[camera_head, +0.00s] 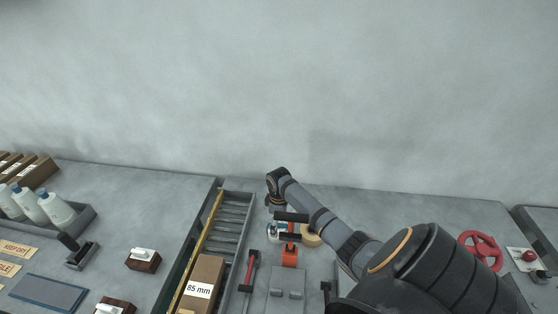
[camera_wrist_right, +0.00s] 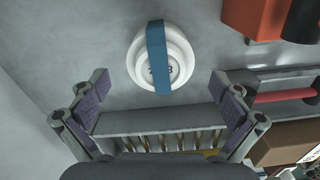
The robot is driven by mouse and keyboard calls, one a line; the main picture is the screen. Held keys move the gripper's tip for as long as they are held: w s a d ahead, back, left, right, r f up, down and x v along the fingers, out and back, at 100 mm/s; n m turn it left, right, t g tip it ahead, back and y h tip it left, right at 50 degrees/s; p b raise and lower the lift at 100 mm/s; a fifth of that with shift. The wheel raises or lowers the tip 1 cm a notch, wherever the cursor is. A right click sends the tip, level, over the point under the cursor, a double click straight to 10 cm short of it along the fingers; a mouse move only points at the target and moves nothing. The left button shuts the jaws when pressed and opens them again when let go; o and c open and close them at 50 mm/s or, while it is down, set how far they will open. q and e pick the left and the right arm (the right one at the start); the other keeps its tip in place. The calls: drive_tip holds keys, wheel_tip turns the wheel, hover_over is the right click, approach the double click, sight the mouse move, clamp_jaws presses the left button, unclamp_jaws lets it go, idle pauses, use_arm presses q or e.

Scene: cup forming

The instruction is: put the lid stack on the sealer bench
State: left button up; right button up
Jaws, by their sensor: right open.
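The lid stack (camera_wrist_right: 147,70) is a round white stack with a blue band across it. In the right wrist view it lies on a grey surface, just beyond and between the fingertips. In the head view it is a small white and blue shape (camera_head: 272,232), partly hidden. My right gripper (camera_wrist_right: 160,92) is open and empty, its two purple-padded fingers apart and not touching the stack. In the head view the right gripper (camera_head: 273,201) points down behind the stack, its fingers hard to make out. My left gripper is not in view. I cannot tell which surface is the sealer bench.
A roller track (camera_head: 232,212) with a box labelled 85 mm (camera_head: 203,276) runs to the left. A red handwheel (camera_head: 480,248) is at right. Grey bench (camera_head: 420,208) is clear behind.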

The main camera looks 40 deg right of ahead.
sight(279, 225)
wheel_tip(279, 225, up, 10)
drive_tip(key=b, duration=0.1)
drive_tip(key=shift+f+b, duration=0.25)
drive_tip(key=shift+b, duration=0.05)
